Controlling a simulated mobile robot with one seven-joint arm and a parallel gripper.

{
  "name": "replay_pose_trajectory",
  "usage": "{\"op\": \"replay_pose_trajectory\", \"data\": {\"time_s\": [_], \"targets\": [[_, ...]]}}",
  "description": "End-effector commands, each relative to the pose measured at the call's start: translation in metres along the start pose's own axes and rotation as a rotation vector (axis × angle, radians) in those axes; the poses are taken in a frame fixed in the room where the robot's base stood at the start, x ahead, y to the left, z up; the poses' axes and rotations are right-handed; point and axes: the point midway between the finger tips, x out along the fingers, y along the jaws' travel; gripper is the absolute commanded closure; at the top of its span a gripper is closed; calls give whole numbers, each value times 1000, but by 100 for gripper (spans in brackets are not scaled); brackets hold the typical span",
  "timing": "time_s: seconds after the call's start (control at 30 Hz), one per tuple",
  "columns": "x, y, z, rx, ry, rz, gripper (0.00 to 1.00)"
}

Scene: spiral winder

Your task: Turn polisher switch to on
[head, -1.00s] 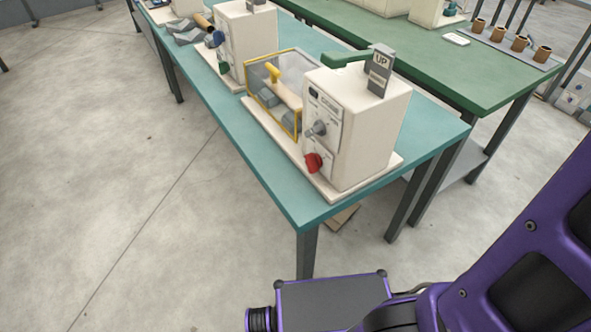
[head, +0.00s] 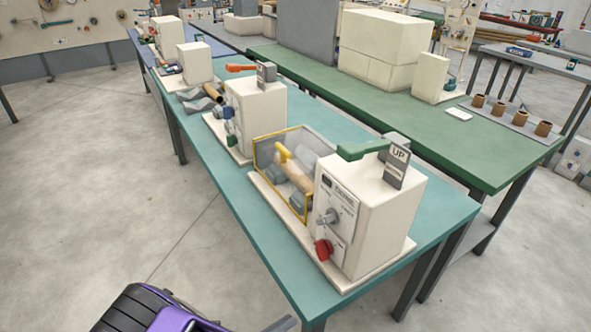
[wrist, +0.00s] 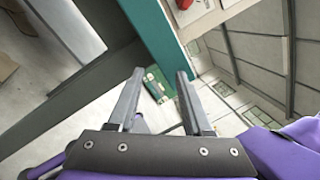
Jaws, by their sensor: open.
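The nearest cream machine (head: 385,205) stands at the near end of the teal table in the head view. Its front panel carries a grey knob (head: 328,217) and, lower down, a red knob (head: 323,250); the panel lettering is too small to read. A green lever (head: 362,150) and a grey "UP" tag (head: 397,160) are on its top. In the wrist view my gripper (wrist: 158,75) is open with nothing between its fingers. It is below and away from the machine, near the teal table edge. A red knob (wrist: 183,4) shows at the top of the wrist view.
The teal table (head: 235,230) holds a yellow-framed guard box (head: 305,205) beside the machine and a second cream machine (head: 258,110) with an orange lever behind it. A green table (head: 470,150) stands to the right. The floor at left (head: 90,200) is clear.

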Motion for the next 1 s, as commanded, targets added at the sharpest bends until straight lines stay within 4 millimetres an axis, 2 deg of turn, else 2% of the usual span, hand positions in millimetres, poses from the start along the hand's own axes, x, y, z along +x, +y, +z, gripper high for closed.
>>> {"op": "replay_pose_trajectory", "data": {"time_s": [0.03, 0.13, 0.27, 0.8, 1.0], "targets": [[-39, -53, 130, 262, 127, 119, 50], [-40, -55, 130, 246, 104, 106, 50], [-26, -54, 126, 238, 100, 101, 50], [86, -39, 115, 239, 104, 103, 50], [116, -35, 112, 239, 103, 104, 50]]}}
